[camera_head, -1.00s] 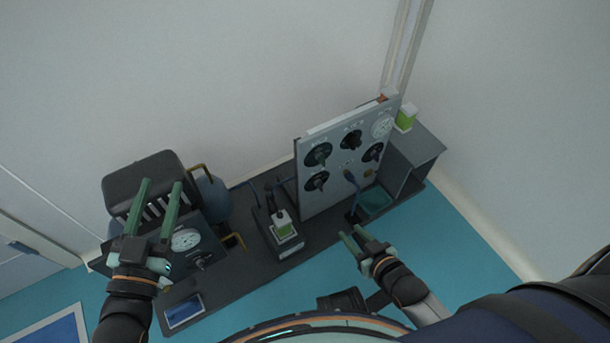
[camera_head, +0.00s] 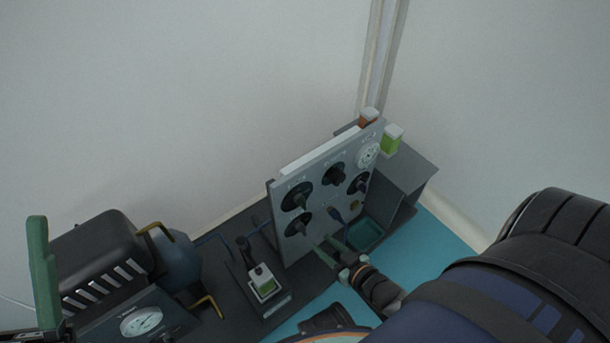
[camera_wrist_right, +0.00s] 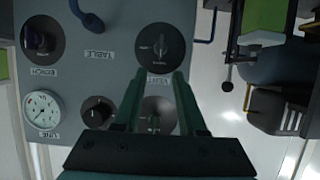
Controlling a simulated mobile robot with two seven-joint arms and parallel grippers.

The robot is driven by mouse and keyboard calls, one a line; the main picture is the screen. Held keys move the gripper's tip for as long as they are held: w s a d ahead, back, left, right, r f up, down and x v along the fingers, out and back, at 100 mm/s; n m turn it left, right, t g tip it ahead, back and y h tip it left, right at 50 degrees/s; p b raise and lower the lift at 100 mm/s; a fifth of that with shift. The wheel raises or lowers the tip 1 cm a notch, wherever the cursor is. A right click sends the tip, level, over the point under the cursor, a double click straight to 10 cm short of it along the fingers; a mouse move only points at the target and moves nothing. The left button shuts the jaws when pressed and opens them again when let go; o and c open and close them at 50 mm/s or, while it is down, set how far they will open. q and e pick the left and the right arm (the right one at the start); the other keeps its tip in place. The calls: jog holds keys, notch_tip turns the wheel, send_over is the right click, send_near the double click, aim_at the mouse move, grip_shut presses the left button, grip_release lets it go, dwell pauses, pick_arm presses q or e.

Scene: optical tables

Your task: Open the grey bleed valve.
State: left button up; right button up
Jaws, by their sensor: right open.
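The upright grey panel (camera_head: 283,232) carries several dark round valve knobs and a white gauge (camera_head: 368,155). I cannot tell which is the grey bleed valve. My right gripper (camera_head: 331,250) is in front of the panel's lower part, open and empty. In the right wrist view, its fingertips (camera_wrist_right: 160,74) flank a small label, just below a dark knob (camera_wrist_right: 158,47). A second knob (camera_wrist_right: 157,116) shows between the fingers. A smaller black knob (camera_wrist_right: 97,110) is left of them. Contact with the panel cannot be told. One green finger of my left gripper (camera_head: 42,270) shows at the left edge.
A black-topped machine with a blue tank (camera_head: 176,262) stands at left. A green-and-white container (camera_head: 391,138) is behind the panel.

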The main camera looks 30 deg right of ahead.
aim_at(306, 230)
jog(key=b+x, duration=0.3)
jog(key=x, duration=0.4)
jog(key=shift+w+f, duration=0.3)
pick_arm(q)
jog(key=f, duration=0.5)
jog(key=shift+w+d, duration=0.15)
jog(key=shift+d, duration=0.15)
pick_arm(e)
jog(key=shift+w+a, duration=0.1)
jog(key=shift+w, duration=0.35)
pick_arm(q)
jog(key=shift+r, duration=0.1)
pick_arm(e)
grip_shut()
